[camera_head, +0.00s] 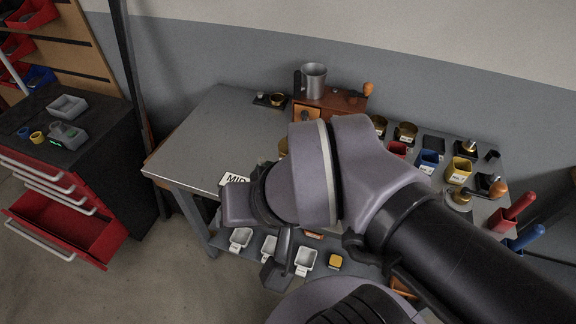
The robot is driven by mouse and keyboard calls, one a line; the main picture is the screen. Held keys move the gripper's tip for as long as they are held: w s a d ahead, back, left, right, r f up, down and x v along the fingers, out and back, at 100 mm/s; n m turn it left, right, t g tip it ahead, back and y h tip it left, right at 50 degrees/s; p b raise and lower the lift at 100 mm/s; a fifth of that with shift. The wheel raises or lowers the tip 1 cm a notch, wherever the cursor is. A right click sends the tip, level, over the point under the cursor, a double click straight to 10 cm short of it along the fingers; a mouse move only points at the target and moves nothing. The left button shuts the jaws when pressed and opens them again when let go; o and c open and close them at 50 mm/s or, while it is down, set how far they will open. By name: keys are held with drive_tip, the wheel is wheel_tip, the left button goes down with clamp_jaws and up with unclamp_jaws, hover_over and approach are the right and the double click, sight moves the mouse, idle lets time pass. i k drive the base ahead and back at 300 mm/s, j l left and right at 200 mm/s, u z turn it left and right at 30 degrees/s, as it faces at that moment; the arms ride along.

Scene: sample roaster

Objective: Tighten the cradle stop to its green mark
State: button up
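My arm fills the middle and right of the view and covers the centre of the grey workbench (205,135). Dark parts below my wrist look like my gripper (284,262), seen in front of the bench's front side. The finger gap is not clear, so I cannot tell whether it is open or shut. I cannot make out the cradle stop or its green mark; they may be hidden behind my arm. A crank with a wooden knob (498,189) stands at the bench's right end, beside a round metal part (458,200).
Small red (397,149), blue (429,160) and yellow (459,171) bins stand right. White trays (304,260) sit below the front edge. A red drawer (68,232) is open at left.

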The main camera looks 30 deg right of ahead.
sight(262, 161)
drive_tip(key=i+l+z, duration=0.1)
drive_tip(key=z, duration=0.25)
drive_tip(key=i+z, duration=0.4)
drive_tip(key=k, duration=0.1)
